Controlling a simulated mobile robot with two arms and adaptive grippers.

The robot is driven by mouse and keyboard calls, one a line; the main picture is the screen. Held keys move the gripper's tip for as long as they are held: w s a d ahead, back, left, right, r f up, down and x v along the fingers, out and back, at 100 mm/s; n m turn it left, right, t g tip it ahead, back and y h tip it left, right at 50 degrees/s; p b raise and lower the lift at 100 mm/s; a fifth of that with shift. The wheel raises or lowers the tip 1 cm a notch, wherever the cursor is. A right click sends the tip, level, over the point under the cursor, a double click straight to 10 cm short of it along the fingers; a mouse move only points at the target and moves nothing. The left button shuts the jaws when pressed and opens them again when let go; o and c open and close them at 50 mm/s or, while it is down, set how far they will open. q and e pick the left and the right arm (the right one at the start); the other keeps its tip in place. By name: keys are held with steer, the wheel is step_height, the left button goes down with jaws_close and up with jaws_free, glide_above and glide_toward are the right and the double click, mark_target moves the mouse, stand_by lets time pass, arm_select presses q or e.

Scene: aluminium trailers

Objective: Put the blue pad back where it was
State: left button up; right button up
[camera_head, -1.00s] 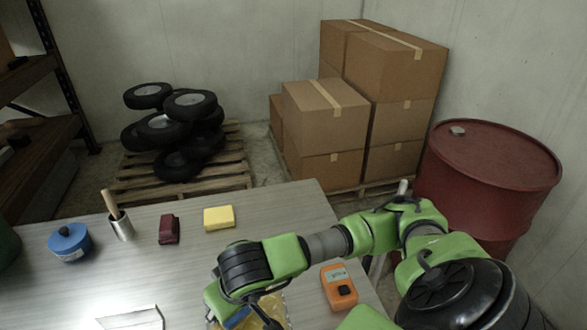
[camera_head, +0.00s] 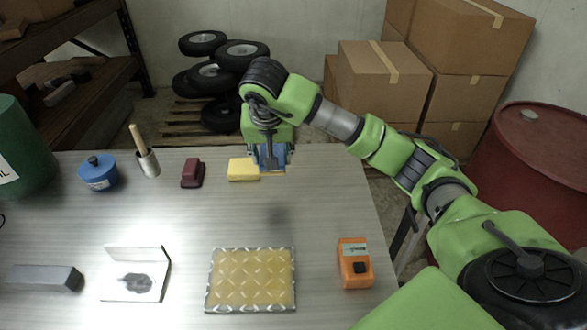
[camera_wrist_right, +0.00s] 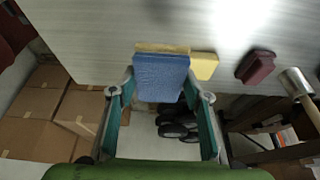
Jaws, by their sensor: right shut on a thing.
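The blue pad (camera_wrist_right: 160,78) is between the fingers of my right gripper (camera_wrist_right: 160,92), which is shut on it. A tan strip shows along its far edge in the wrist view. In the head view, my right gripper (camera_head: 268,160) points down above the table's back edge, just right of the yellow sponge (camera_head: 243,169), and the blue pad (camera_head: 281,156) is mostly hidden by the fingers. The sponge also shows beside the pad in the wrist view (camera_wrist_right: 205,66). I cannot tell whether the pad touches the table. My left gripper is not in view.
A yellow-coated tread plate (camera_head: 251,281), an orange device (camera_head: 354,263) and an angled metal piece (camera_head: 135,276) lie in front. The middle is clear.

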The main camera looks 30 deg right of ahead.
steer(key=p, duration=0.2)
glide_above(293, 175)
steer(key=s, duration=0.1)
steer(key=f, duration=0.4)
steer(key=a+f, duration=0.1)
steer(key=f, duration=0.2)
steer(key=shift+s, duration=0.1)
step_height(293, 175, down, 3)
steer(key=shift+d+r+p, duration=0.1)
steer(key=shift+d+p, duration=0.05)
steer(key=shift+p, duration=0.75)
steer(key=shift+f, duration=0.25)
steer(key=shift+f+b, duration=0.25)
steer(key=shift+b, duration=0.05)
steer(key=o, duration=1)
steer(key=shift+r, duration=0.1)
